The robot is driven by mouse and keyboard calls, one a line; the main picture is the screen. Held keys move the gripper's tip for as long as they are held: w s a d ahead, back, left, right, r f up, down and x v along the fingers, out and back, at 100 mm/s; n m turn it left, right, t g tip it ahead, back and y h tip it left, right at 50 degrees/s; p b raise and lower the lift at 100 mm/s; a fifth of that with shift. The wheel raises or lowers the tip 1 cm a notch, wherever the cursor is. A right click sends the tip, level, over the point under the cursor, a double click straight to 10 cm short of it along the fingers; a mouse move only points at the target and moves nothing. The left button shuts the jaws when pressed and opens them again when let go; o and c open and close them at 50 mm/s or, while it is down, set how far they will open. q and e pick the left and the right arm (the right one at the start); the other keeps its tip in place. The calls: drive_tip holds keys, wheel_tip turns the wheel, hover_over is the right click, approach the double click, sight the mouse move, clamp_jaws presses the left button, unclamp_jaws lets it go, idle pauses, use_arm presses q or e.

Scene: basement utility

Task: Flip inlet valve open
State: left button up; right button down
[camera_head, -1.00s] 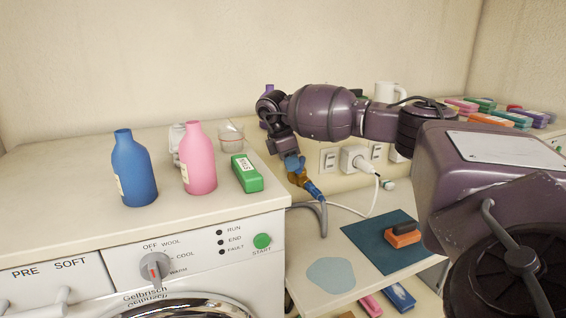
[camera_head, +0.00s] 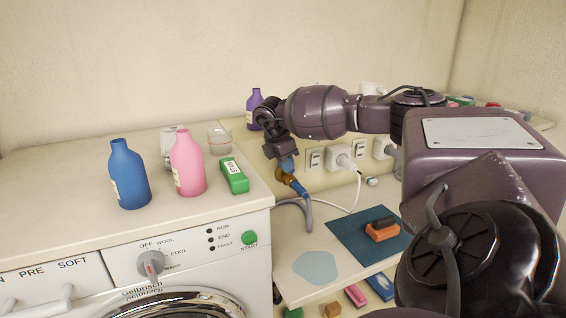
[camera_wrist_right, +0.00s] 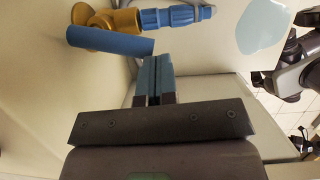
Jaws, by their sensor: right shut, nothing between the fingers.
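The inlet valve has a brass body (camera_head: 291,181) with a blue hose connector (camera_head: 300,190), low on the wall right of the washing machine. In the right wrist view its brass body (camera_wrist_right: 115,19) and blue bar handle (camera_wrist_right: 110,41) are at upper left. The handle sticks out from the brass body. My right gripper (camera_wrist_right: 155,66) is shut and empty, its blue-grey fingertips beside the handle's free end. I cannot tell whether they touch it. In the head view the gripper (camera_head: 286,163) points down just above the valve and partly covers it. My left gripper is not in view.
A white plugged-in socket (camera_head: 341,156) and its cable are right of the valve. A lower shelf (camera_head: 291,291) carries a teal mat (camera_head: 345,232) with an orange block (camera_head: 382,232). The washing machine top holds blue and pink bottles (camera_head: 187,163) and a green box (camera_head: 234,176).

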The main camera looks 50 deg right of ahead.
drive_tip(key=shift+s+d, duration=0.2)
drive_tip(key=shift+s, duration=0.15)
drive_tip(key=shift+s+d+f+p, duration=0.1)
drive_tip(key=shift+s+d+p, duration=0.15)
drive_tip(key=shift+p, duration=0.1)
idle(0.5)
